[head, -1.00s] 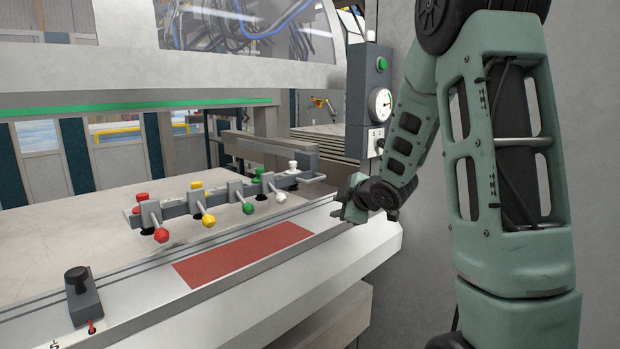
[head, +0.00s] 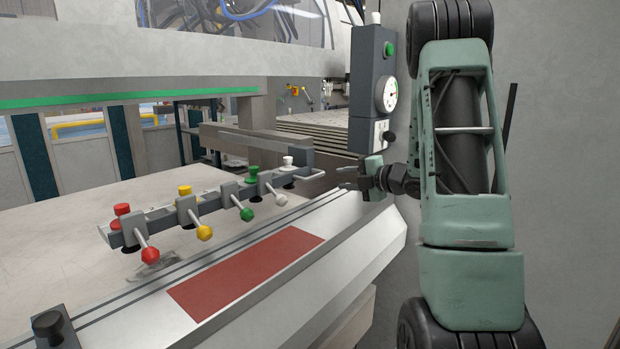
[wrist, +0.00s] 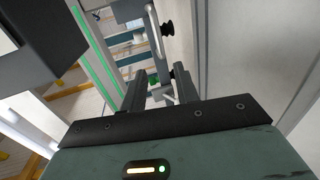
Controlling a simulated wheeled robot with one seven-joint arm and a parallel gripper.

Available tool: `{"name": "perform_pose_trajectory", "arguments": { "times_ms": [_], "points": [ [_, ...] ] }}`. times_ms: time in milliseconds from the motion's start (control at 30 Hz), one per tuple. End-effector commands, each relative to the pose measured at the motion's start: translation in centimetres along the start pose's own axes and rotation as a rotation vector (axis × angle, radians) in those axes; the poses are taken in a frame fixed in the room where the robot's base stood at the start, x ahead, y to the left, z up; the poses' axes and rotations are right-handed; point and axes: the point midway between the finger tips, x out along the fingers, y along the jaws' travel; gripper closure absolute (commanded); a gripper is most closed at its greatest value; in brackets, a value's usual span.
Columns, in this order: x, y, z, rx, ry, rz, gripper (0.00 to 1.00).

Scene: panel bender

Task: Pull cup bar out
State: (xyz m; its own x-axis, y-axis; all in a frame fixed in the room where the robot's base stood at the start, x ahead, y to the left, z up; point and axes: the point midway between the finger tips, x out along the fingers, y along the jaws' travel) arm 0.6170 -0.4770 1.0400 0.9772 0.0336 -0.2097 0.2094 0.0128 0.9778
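The cup bar (head: 215,207) is a grey rail above the sheet table at the machine's front. It carries levers with red, yellow, green and white knobs and black cups below. A bracket-like handle (head: 312,175) shows at its right end. My gripper (head: 342,178) is right of that handle, its fingers pointing left toward it. The fingers look apart, with a gap to the handle in the head view. In the wrist view both fingers (wrist: 160,88) stand apart, with grey bar parts and dark round pieces beyond them; whether anything lies between the fingertips is unclear.
A control box (head: 372,88) with a green button and gauge hangs above my gripper. A red mat (head: 246,272) lies on the white front ledge. A black-knobbed block (head: 52,330) sits at the lower left. A plain wall is close on the right.

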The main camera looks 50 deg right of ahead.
Motion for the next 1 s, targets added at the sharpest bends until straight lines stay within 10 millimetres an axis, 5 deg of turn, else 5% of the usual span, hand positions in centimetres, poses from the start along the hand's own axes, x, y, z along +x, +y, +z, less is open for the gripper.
{"name": "perform_pose_trajectory", "arguments": {
  "times_ms": [500, 1000],
  "points": [
    [10.4, 0.0, -0.1, 0.002, 0.002, -0.001, 0.70],
    [12.8, 0.0, -0.1, 0.003, -0.001, 0.000, 0.70]
  ]
}}
